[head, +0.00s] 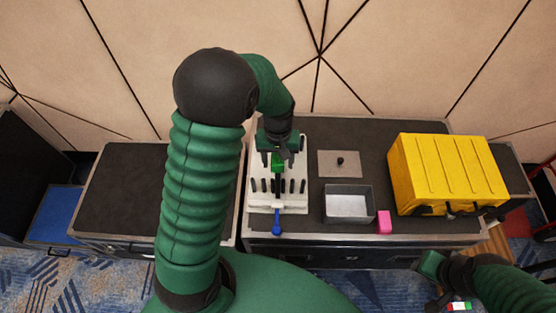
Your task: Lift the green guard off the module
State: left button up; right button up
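The module is a pale block (259,200) with dark upright pegs, standing on the dark case top in the middle of the head view. A small bright green part (277,163), which looks like the guard, shows near the block's upper middle. My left gripper (279,156) is over the block, right at the green part, and hides some of it. I cannot tell whether its fingers are closed on that part.
A blue-handled tool (277,223) is at the block's front edge. To the right are a grey plate with a dark knob (328,168), an open grey tray (348,204), a pink block (384,222) and a yellow case (447,170). The left case top (120,190) is bare.

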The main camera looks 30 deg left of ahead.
pick_arm(q)
jog(key=shift+d, duration=0.1)
jog(key=c, duration=0.5)
jog(key=shift+a, duration=0.2)
grip_shut()
